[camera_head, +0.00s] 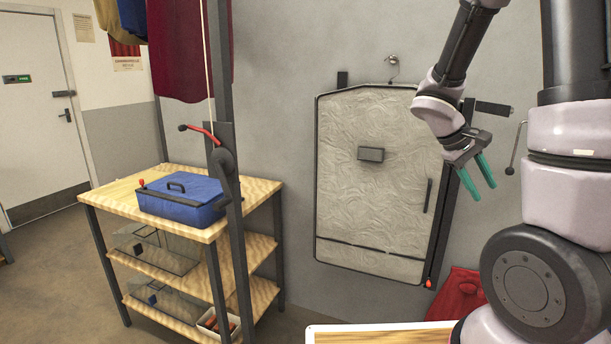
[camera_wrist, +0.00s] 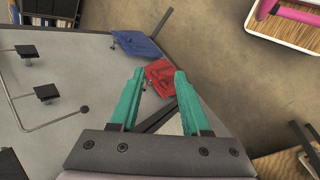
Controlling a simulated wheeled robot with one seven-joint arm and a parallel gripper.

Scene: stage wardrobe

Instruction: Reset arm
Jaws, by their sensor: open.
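My gripper (camera_head: 477,176) has green fingers and shows at the right in the head view, raised in front of a pale textured wall panel (camera_head: 365,220). Its fingers point down and to the right. The fingers are apart with nothing between them. In the wrist view my gripper (camera_wrist: 155,95) is also open. A red cloth-like thing (camera_wrist: 161,76) lies beyond the fingertips there, apart from them.
A wooden shelf unit (camera_head: 100,197) stands at the left with a blue box (camera_head: 180,208) on top. A dark post (camera_head: 224,130) with a red-handled crank stands before it. A red cloth (camera_head: 456,296) hangs low right. A white-edged surface (camera_head: 330,328) lies at the bottom.

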